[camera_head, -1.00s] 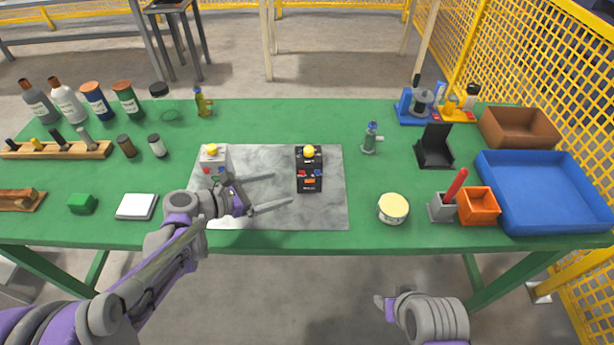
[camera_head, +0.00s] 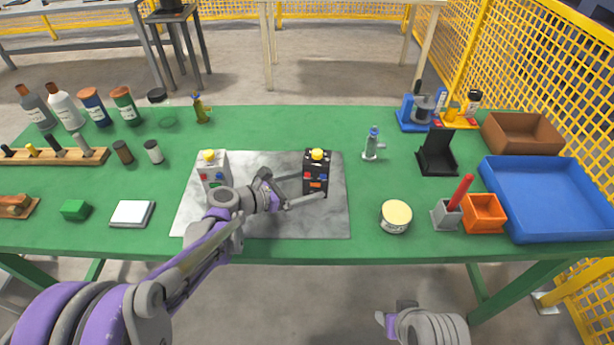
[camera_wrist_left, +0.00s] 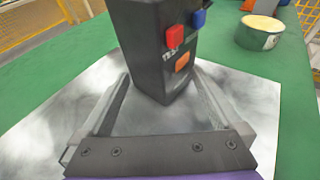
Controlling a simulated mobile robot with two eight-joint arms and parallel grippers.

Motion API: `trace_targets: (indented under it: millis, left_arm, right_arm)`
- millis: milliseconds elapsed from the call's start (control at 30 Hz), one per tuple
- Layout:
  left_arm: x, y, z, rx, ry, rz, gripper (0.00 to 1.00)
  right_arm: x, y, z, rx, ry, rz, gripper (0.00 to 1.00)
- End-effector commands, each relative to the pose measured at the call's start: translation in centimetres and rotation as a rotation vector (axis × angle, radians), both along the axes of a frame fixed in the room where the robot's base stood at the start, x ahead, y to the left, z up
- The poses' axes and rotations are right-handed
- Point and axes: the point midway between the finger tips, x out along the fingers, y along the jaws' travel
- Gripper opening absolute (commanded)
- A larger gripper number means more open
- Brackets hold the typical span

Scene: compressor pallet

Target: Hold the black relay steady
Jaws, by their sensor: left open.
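The black relay (camera_head: 317,175) stands upright on the grey mat (camera_head: 270,222), with a yellow knob on top and red, blue and orange parts on its front. In the left wrist view the relay (camera_wrist_left: 152,48) is between the fingers, with visible room on both sides near its base. My left gripper (camera_head: 312,187) is open, reaching in from the left with its fingers at the relay. Its fingers (camera_wrist_left: 162,105) show low on either side in the wrist view.
A white relay-like box (camera_head: 213,172) stands on the mat, close behind my left wrist. The green table between mat and tin is clear.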

Motion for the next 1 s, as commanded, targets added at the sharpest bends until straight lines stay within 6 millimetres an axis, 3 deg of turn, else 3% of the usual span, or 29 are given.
trace_targets:
  millis: [333, 867, 900, 1000]
  left_arm:
    - [0.17, -0.2, -0.06, 0.0, 0.0, 0.001, 1.0]
    - [0.16, -0.19, -0.05, 0.0, 0.0, 0.0, 0.05]
    - [0.15, -0.2, -0.05, 0.0, 0.0, 0.0, 0.0]
    - [0.15, -0.2, -0.05, 0.0, 0.0, 0.0, 0.0]
  right_arm:
    - [0.0, 0.0, -0.05, 0.0, 0.0, 0.0, 0.5]
    - [0.01, 0.0, -0.06, 0.0, 0.0, 0.0, 0.5]
    - [0.01, 0.0, -0.06, 0.0, 0.0, 0.0, 0.5]
    - [0.01, 0.0, -0.06, 0.0, 0.0, 0.0, 0.5]
